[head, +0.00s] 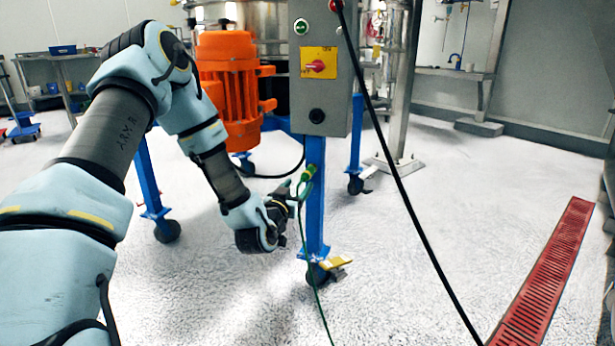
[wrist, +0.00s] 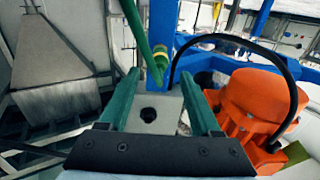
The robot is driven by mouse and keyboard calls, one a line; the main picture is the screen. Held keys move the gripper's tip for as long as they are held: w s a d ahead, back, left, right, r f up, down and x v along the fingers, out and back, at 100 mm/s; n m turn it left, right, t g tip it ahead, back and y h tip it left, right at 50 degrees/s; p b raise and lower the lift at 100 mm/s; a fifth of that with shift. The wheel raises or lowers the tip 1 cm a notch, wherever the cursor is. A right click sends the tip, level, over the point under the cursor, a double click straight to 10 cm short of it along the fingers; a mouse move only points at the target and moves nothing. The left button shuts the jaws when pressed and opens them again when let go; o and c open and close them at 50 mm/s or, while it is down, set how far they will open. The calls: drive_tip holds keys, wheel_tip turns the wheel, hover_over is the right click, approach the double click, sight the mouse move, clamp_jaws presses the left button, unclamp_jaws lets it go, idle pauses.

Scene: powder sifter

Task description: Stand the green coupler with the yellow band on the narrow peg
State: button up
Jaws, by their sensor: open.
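The green coupler with its yellow band (head: 309,172) is beside the upper part of a blue leg, below the grey control box. A thin green line hangs below it. In the wrist view, the yellow-banded part (wrist: 161,56) shows just beyond the fingertips, next to a thicker green tube (wrist: 137,30). My gripper (head: 297,190) is just left of and below the coupler. Its two green fingers are spread in the wrist view (wrist: 161,74), with nothing clearly held between them. I cannot make out the narrow peg or whether the coupler is on one.
The grey control box (head: 320,65) stands above the blue leg (head: 315,215), which ends in a caster with a yellow pedal (head: 335,262). An orange motor (head: 228,90) is behind my arm. A black cable (head: 410,205) crosses at right. The floor around is mostly clear.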

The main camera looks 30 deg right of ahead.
sight(308, 174)
drive_tip(key=shift+b+x, duration=0.45)
drive_tip(key=shift+x, duration=4.05)
clamp_jaws()
drive_tip(key=shift+a, duration=0.1)
drive_tip(key=shift+v, duration=2.95)
